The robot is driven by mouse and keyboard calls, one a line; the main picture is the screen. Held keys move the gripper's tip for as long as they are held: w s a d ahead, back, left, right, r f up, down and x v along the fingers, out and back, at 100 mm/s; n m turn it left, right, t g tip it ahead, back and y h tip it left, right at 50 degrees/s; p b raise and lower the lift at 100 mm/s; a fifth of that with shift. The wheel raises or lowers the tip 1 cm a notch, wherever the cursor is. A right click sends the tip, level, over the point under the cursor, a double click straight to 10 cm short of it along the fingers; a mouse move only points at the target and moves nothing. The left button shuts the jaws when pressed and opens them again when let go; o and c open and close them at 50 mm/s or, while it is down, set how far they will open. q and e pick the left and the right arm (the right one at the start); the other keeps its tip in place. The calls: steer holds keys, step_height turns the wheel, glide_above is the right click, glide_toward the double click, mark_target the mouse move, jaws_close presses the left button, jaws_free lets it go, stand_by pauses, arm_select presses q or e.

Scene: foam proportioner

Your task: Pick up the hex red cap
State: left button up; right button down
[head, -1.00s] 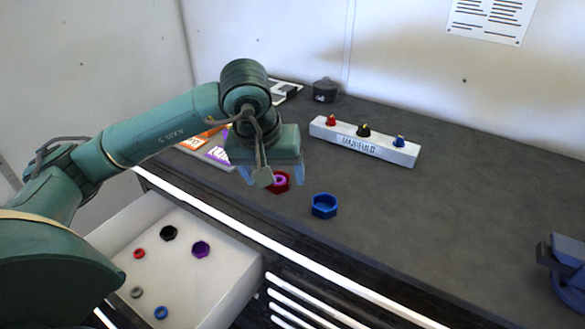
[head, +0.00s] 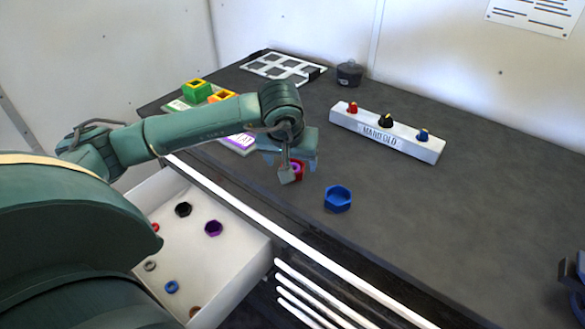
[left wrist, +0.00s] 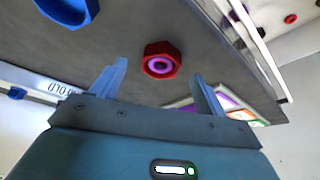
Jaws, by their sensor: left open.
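The hex red cap (head: 300,171) stands on the dark worktop near its front edge, partly hidden by my left gripper in the head view. In the left wrist view the cap (left wrist: 161,60) shows a purple ring inside it. My left gripper (head: 290,164) is open and empty above the cap. In the left wrist view the cap appears between the lines of the two spread fingers, around their tips; I cannot tell the exact height gap.
A blue hex cap (head: 338,199) stands right of the red one. A white manifold (head: 388,136) with three knobs lies behind. An open drawer (head: 240,268) holds several small caps and rings.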

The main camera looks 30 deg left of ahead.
arm_select(q)
steer(key=shift+p+x, duration=0.3)
steer(key=shift+x, duration=1.55)
steer(key=shift+a, duration=0.1)
steer(key=c, duration=1.1)
